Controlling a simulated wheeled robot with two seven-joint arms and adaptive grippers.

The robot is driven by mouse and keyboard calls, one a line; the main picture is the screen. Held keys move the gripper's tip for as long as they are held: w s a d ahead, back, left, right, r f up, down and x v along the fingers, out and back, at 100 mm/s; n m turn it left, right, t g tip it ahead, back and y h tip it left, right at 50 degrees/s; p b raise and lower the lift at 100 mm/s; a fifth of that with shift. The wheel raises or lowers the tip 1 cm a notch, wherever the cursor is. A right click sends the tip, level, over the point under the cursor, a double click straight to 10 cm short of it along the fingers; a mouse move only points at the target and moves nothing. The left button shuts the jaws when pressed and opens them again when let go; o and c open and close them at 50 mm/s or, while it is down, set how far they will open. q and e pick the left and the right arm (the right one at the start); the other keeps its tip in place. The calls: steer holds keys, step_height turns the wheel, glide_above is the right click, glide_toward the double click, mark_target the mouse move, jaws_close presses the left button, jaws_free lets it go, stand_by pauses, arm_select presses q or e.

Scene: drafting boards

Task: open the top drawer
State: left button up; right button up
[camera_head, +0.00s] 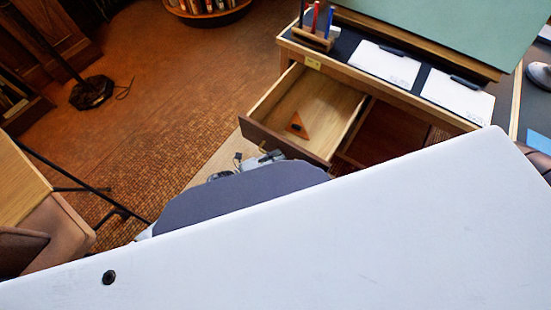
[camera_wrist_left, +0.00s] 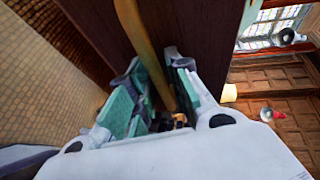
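The top drawer (camera_head: 318,97) of the drafting desk is pulled well out in the head view, with its pale wooden inside showing. An orange wooden triangle with a dark centre (camera_head: 297,126) lies in it. My left gripper (camera_head: 262,160) is at the outer side of the dark drawer front (camera_head: 285,140), partly hidden by my own arm. My right gripper is in neither view.
The desk top holds a pen holder (camera_head: 313,36), white papers (camera_head: 384,64) and a green drawing board (camera_head: 450,25). A floor stand (camera_head: 91,92) and a chair (camera_head: 60,235) are at the left. Brown floor left of the drawer is clear.

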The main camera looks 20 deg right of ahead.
arm_select(q)
steer(key=v, duration=1.2)
stand_by(0.6)
steer(key=shift+f, duration=0.1)
stand_by(0.6)
